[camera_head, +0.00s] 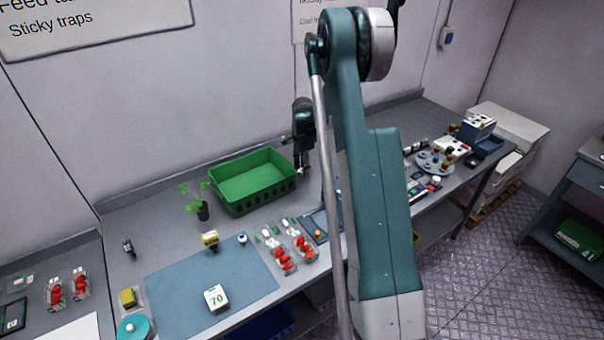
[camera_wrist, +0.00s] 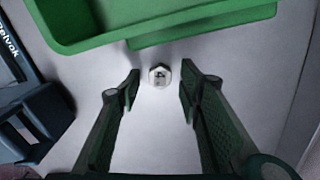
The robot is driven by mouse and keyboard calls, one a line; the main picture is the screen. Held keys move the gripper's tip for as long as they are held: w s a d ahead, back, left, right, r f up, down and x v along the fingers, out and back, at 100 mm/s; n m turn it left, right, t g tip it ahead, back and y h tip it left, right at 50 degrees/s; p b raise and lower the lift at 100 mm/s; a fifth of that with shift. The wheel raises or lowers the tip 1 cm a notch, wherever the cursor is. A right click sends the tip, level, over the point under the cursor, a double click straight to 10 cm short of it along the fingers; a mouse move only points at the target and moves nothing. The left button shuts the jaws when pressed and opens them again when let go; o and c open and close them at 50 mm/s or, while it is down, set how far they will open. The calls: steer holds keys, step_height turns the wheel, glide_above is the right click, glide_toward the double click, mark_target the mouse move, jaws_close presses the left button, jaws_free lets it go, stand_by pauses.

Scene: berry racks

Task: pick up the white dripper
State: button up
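The white dripper (camera_wrist: 159,76) is a small, pale, roughly hexagonal piece with a dark mark on its top. In the wrist view it lies on the grey bench, near the edge of a green crate (camera_wrist: 160,28). My gripper (camera_wrist: 160,82) is open, with one finger on each side of the dripper in the picture and a clear gap to both. In the head view my gripper (camera_head: 303,168) hangs at the right end of the green crate (camera_head: 245,198). I cannot make out the dripper there.
A dark blue object with white lettering (camera_wrist: 30,115) lies left of my fingers in the wrist view. In the head view, berry punnets (camera_head: 284,262), a potted seedling (camera_head: 202,210) and a white block marked 70 (camera_head: 216,298) stand on the bench. The blue mat (camera_head: 185,285) is mostly bare.

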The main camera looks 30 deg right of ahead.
steer(key=c, duration=0.7)
steer(key=shift+r, duration=0.15)
steer(key=shift+r, duration=4.85)
